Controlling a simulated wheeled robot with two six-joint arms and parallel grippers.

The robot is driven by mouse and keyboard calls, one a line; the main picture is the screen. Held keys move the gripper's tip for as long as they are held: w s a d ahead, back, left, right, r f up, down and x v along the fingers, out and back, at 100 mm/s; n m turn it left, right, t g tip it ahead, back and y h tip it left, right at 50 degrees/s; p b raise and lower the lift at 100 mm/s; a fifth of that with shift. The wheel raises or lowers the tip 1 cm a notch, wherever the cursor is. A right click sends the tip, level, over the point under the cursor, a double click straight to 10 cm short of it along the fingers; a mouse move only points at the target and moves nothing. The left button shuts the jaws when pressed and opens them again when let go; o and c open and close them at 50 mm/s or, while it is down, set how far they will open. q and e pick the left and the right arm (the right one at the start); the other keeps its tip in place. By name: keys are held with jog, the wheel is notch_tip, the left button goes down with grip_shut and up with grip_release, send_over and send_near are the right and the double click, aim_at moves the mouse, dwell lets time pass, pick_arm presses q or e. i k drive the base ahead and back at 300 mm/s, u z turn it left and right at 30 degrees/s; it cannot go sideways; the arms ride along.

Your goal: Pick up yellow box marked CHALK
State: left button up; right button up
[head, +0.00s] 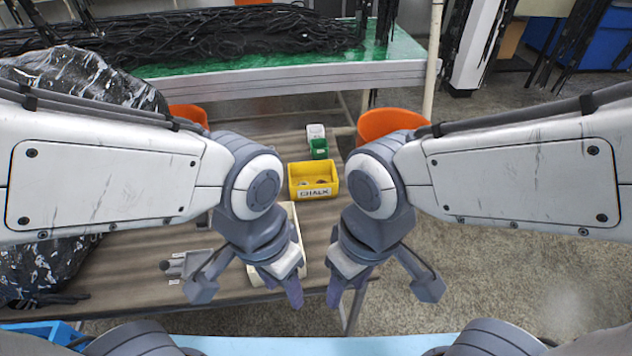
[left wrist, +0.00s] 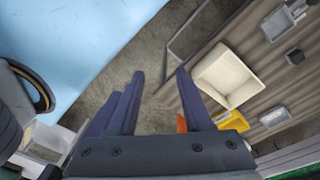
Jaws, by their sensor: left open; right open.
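The yellow box (head: 313,181) with a white CHALK label stands on the wooden table, beyond and between my two arms in the head view. A few small things lie inside it, too small to tell. In the left wrist view a yellow piece (left wrist: 235,122), probably the same box, shows partly behind my gripper. My left gripper (head: 247,296) is open and empty, nearer to me than the box and to its left. My right gripper (head: 381,297) is open and empty, nearer to me and to the right of the box. Neither touches the box.
A cream tray (left wrist: 227,79) lies on the table, partly hidden by my left arm in the head view. A green box (head: 319,149) and a white box (head: 315,131) stand behind the yellow one. Orange chairs (head: 392,123) and a green-topped table (head: 390,52) with black hoses are further back.

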aim_at(311, 172)
jog(key=u, duration=2.05)
jog(key=k, duration=0.85)
jog(key=z, duration=1.75)
jog(key=i, duration=1)
jog(key=z, duration=0.05)
